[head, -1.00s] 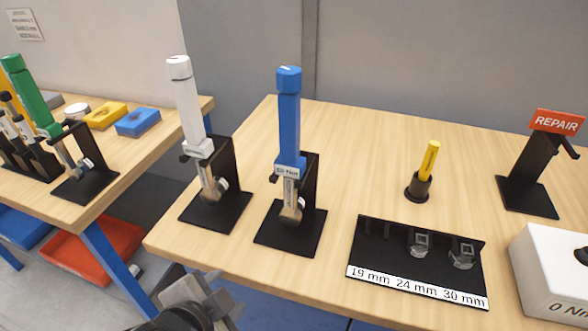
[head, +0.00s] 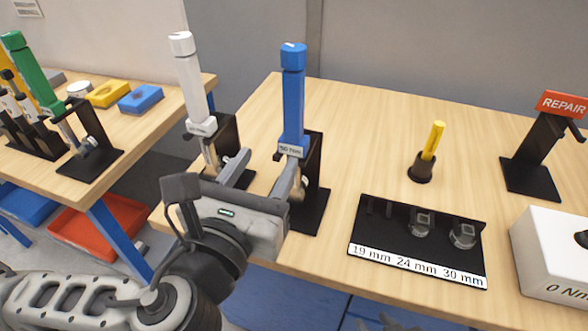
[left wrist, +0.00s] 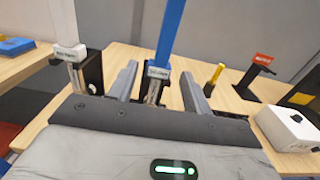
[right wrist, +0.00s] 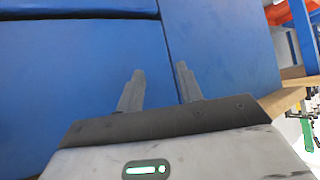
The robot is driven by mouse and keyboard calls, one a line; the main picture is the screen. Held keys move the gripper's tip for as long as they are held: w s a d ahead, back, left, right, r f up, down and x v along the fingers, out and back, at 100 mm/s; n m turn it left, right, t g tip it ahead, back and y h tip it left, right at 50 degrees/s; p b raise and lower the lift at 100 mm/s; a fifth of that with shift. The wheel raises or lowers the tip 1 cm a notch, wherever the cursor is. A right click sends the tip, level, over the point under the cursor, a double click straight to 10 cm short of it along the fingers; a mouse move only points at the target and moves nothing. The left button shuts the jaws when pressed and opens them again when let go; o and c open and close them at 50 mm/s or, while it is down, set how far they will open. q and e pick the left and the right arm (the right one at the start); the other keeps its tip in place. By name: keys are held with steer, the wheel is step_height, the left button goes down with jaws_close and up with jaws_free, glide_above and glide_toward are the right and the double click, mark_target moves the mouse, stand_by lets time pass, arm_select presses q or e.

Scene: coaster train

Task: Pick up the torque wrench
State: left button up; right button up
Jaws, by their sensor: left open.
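A blue torque wrench (head: 293,95) stands upright, handle up, in a black stand (head: 310,213) near the table's front edge. A white torque wrench (head: 189,85) stands in a similar stand to its left. My left gripper (head: 268,164) is open and empty in front of these stands, low and level with the wrench shafts. In the left wrist view the blue wrench's lower shaft (left wrist: 154,90) appears between the fingers, with the white wrench (left wrist: 62,20) outside them to the left. Contact is not visible. My right gripper (right wrist: 158,80) is open and empty, facing blue panels.
A black socket tray (head: 375,258), a yellow tool in a holder (head: 421,168), a REPAIR stand (head: 530,178) and a white box (head: 545,245) occupy the table's right side. A second table with a green wrench (head: 30,75) is at left. The table's back middle is clear.

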mark_target(290, 127)
arm_select(q)
steer(key=b+x, duration=0.6)
steer(key=shift+w+d+f, duration=0.1)
steer(key=shift+w+d, duration=0.05)
steer(key=shift+w, duration=0.05)
steer(key=x, duration=0.5)
steer(key=shift+w+d+r+p, duration=0.1)
steer(key=shift+d+r+p, duration=0.2)
steer(key=shift+p, duration=0.1)
steer(key=shift+w, duration=0.25)
arm_select(e)
steer(key=f, duration=0.1)
steer(key=a, duration=0.1)
steer(key=f, duration=0.1)
steer(key=shift+w+a+f+t+y, duration=0.15)
steer(key=shift+w+f+t+y, duration=0.15)
steer(key=shift+f, duration=0.05)
arm_select(q)
jaws_close()
steer(key=shift+f, duration=0.1)
arm_select(e)
steer(key=shift+w+r, duration=0.1)
steer(key=shift+r, duration=0.1)
